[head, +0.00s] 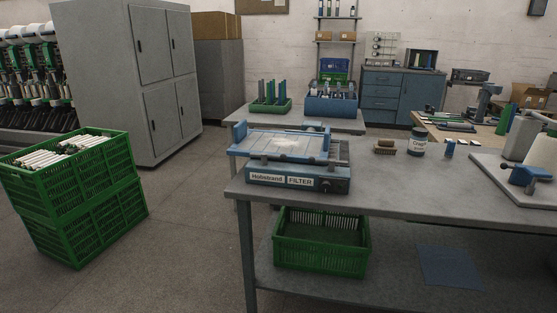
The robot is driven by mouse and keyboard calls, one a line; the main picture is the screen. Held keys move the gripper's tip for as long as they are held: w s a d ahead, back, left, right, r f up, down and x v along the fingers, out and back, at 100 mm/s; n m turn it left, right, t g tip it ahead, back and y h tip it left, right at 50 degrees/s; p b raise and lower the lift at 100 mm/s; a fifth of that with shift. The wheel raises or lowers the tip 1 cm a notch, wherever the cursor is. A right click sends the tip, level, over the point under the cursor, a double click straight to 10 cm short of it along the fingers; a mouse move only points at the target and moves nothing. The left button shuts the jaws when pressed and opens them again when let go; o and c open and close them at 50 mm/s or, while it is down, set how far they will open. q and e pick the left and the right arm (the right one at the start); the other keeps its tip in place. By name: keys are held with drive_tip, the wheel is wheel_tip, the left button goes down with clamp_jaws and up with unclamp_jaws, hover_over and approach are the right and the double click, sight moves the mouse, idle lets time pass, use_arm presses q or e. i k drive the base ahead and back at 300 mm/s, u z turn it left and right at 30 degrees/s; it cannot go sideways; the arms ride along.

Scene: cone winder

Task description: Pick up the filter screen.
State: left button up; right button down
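The filter screen (280,144) looks like a flat, pale panel in a blue frame. It lies on top of a low grey and blue box (300,179) labelled FILTER, near the left end of the grey workbench (420,205). The frame's left edge sticks out past the box. A pale patch shows on the middle of the panel. Neither of my grippers is in view.
A brush (384,146), a labelled jar (417,142) and a small blue bottle (449,148) stand behind and right of the box. A green crate (320,262) sits on the lower shelf. Stacked green crates (85,215) stand on the floor at left.

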sight(298, 147)
drive_tip(key=z, duration=1.25)
drive_tip(key=i, duration=1.8)
drive_tip(key=u, duration=0.95)
